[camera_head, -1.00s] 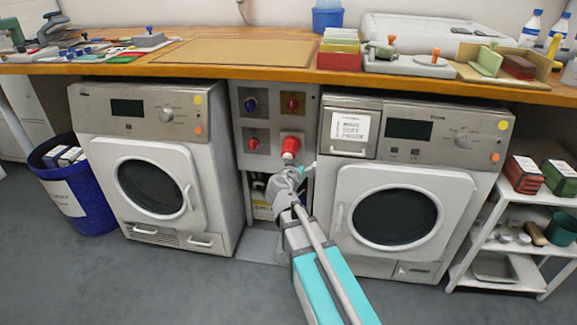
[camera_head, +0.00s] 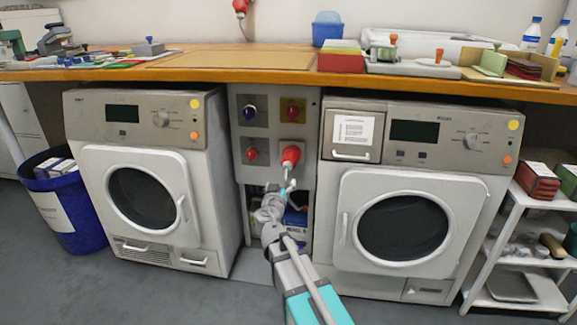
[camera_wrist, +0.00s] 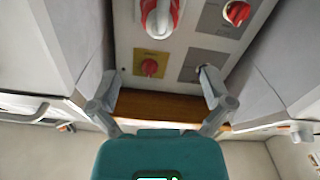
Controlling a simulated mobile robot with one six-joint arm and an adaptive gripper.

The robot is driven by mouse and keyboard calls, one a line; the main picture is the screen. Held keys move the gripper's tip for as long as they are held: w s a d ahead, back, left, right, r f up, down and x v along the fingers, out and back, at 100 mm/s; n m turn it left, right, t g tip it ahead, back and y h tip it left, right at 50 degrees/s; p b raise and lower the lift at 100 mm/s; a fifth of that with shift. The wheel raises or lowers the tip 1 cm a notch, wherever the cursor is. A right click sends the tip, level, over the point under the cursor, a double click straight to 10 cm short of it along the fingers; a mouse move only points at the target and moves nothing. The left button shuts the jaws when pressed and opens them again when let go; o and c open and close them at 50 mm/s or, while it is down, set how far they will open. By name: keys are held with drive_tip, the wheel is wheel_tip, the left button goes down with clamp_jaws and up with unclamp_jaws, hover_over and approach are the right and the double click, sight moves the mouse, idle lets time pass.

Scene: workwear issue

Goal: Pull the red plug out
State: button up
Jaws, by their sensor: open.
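The red plug (camera_head: 291,156) sits in the lower right socket of the grey panel between the two machines. In the wrist view the red plug (camera_wrist: 162,18), with its pale end, is at the top centre. My gripper (camera_head: 284,190) is just below and in front of it in the head view. In the wrist view my gripper (camera_wrist: 158,77) has its two fingers spread wide, with nothing between them. The fingers look apart from the plug. The plug's seat in the socket is hidden.
The panel also has a red knob on a yellow plate (camera_head: 292,111), a red one on grey (camera_head: 251,155) and a blue one (camera_head: 249,113). Machines stand left (camera_head: 150,190) and right (camera_head: 405,220). The wooden worktop (camera_head: 225,72) overhangs. Another red plug (camera_head: 240,6) is on the wall.

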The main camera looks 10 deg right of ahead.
sight(287, 168)
drive_tip(key=x, duration=1.4)
drive_tip(key=shift+s, duration=0.1)
drive_tip(key=c, duration=1.2)
drive_tip(key=shift+o, duration=0.2)
drive_tip(key=shift+v, duration=2.25)
drive_tip(key=o, duration=1.2)
drive_tip(key=shift+c, duration=0.2)
